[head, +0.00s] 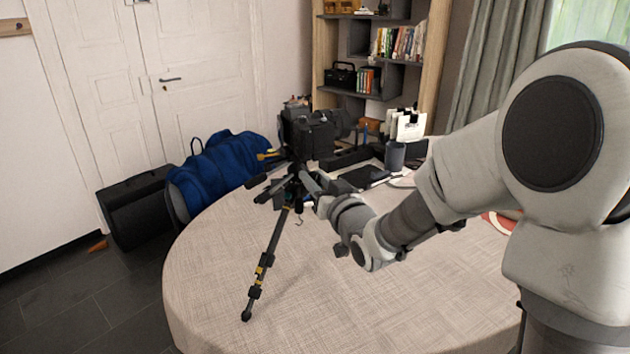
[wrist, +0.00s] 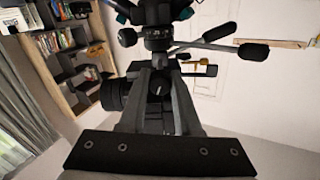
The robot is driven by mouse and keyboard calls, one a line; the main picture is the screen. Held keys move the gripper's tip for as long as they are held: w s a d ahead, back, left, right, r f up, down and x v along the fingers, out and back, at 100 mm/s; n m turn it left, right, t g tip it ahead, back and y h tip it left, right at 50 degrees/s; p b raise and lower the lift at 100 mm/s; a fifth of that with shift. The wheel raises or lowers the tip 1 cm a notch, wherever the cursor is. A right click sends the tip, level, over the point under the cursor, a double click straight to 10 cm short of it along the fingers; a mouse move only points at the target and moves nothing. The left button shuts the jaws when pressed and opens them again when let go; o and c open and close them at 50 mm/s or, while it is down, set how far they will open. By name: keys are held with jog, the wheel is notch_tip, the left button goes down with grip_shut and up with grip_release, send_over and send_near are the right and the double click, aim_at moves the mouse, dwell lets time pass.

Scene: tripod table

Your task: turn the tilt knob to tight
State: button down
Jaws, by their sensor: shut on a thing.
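My gripper (head: 312,184) reaches the tripod head (head: 293,168) from the right. In the wrist view my gripper (wrist: 160,78) has its two dark fingers closed in on the tilt knob (wrist: 159,84), a small dark knob with a pale mark. The fingers hide much of the knob's sides. In the head view the arm's end hides it. How far the knob is turned cannot be told.
A grey cup (head: 395,155) and dark flat items stand behind. A blue bag (head: 222,165) lies beyond.

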jog(key=m, duration=0.3)
jog(key=shift+m, duration=0.4)
jog(key=m+p, duration=0.1)
jog(key=m, duration=0.2)
jog(key=shift+m, duration=0.3)
jog(key=m+p, duration=0.1)
jog(key=m, duration=0.3)
jog(key=shift+r, duration=0.1)
jog(key=shift+m+p, duration=0.65)
jog(key=shift+m, duration=0.65)
jog(key=c, duration=0.6)
grip_release()
